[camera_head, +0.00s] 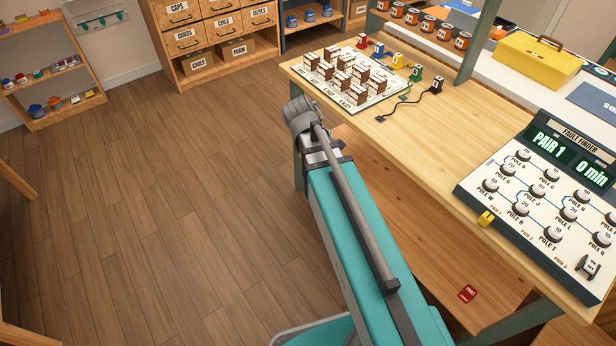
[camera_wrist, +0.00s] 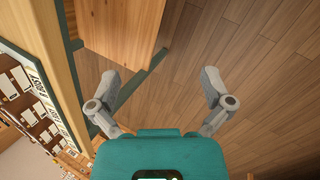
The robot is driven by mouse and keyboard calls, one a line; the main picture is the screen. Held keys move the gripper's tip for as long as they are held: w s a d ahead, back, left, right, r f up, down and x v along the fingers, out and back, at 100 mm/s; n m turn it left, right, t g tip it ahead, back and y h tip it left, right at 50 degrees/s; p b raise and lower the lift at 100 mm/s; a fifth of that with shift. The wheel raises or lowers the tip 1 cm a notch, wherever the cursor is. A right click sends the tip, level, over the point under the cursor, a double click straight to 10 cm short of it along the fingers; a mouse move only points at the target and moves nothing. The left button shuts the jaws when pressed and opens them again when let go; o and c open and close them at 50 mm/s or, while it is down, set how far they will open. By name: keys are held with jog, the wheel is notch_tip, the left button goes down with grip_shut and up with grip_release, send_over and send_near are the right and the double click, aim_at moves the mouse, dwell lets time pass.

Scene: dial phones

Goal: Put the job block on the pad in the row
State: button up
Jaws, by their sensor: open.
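A white board (camera_head: 385,92) lies on the far left end of the wooden bench (camera_head: 432,137). Several brown-and-white blocks (camera_head: 343,82) stand on it in rows; their labels are too small to read. I cannot tell which is the job block, nor pick out the pad. My gripper (camera_wrist: 160,84) is open and empty in the wrist view, its two fingers wide apart over the floor. My teal arm reaches along the bench's left side in the head view. The board's edge and some blocks show sideways at the left of the wrist view.
Small coloured pieces and a black plug with a cord (camera_head: 436,86) sit beside the board. A fault finder panel (camera_head: 548,190) with several knobs reads "PAIR 1" and "0 min" at right. A yellow toolbox (camera_head: 538,60) stands behind. The floor (camera_head: 150,190) left of the bench is clear.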

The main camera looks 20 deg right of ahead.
jog(key=s+a+f+m+g+y, duration=0.1)
jog(key=s+a+m+y, duration=0.3)
jog(key=s+a+m, duration=0.3)
jog(key=shift+s+f+y, duration=0.35)
jog(key=shift+s+y, duration=0.05)
notch_tip(320, 180, up, 14)
jog(key=p, duration=1.3)
jog(key=shift+f+p, duration=0.25)
jog(key=shift+p, duration=0.05)
